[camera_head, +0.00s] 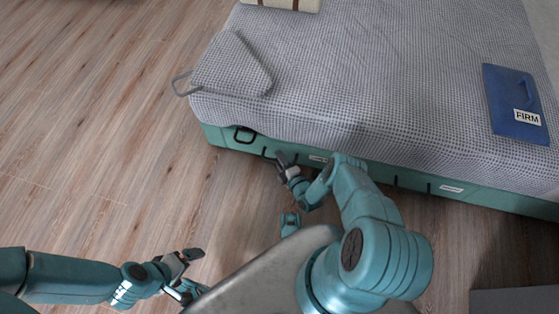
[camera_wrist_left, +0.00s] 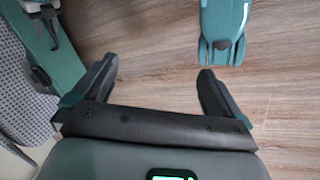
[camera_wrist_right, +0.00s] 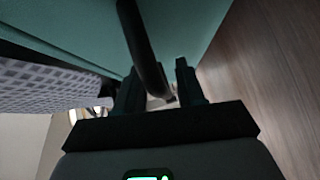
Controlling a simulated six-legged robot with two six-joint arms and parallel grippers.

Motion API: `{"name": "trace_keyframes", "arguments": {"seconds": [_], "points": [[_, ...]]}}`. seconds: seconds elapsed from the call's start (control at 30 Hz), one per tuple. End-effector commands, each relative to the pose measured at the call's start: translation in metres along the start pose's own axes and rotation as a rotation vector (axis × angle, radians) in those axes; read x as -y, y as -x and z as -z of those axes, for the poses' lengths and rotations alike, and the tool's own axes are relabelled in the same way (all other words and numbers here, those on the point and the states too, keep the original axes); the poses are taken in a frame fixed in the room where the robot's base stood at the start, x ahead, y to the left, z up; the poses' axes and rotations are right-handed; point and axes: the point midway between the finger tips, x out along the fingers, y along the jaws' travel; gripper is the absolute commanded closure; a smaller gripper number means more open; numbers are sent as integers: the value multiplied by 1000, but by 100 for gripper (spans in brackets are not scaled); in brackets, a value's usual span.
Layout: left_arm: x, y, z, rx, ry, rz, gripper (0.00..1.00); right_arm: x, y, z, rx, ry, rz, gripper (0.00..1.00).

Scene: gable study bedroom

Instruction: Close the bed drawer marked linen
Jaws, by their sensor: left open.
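The teal bed base runs along the bed's near side in the head view, with small white labels too small to read, one on the left drawer front (camera_head: 318,158) and one on the right drawer front (camera_head: 452,188). Which is linen I cannot tell. My right gripper (camera_head: 285,168) is low beside the left part of the base. In the right wrist view a dark bar (camera_wrist_right: 143,45) reaches between its partly spread fingers, and a gap shows beside one finger. My left gripper (camera_head: 190,270) is open and empty above the floor, away from the bed; its spread fingers show in the left wrist view (camera_wrist_left: 158,85).
A dark loop (camera_head: 243,134) sits at the base's left end. A checked cover (camera_head: 330,70) hangs over the bed edge. A blue folder marked FIRM (camera_head: 510,95) lies on top. Wooden floor (camera_head: 100,130) is clear at left. A grey block (camera_head: 515,300) stands at lower right.

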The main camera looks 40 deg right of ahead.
Motion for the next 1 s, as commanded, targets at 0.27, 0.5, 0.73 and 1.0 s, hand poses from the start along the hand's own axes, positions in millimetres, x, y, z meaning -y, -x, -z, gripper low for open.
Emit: {"name": "trace_keyframes", "arguments": {"seconds": [0.27,0.5,0.73,1.0], "points": [[-1,2,0,1,0,0,0,1,5,2,-3,-4,4,62],[-10,21,-4,11,-12,-1,0,-3,51,2,2,-7,8,62],[-19,37,-10,26,-25,-3,0,-3,113,1,4,-7,5,62],[-24,44,-12,33,-32,-4,0,0,158,1,1,-3,3,62]]}}
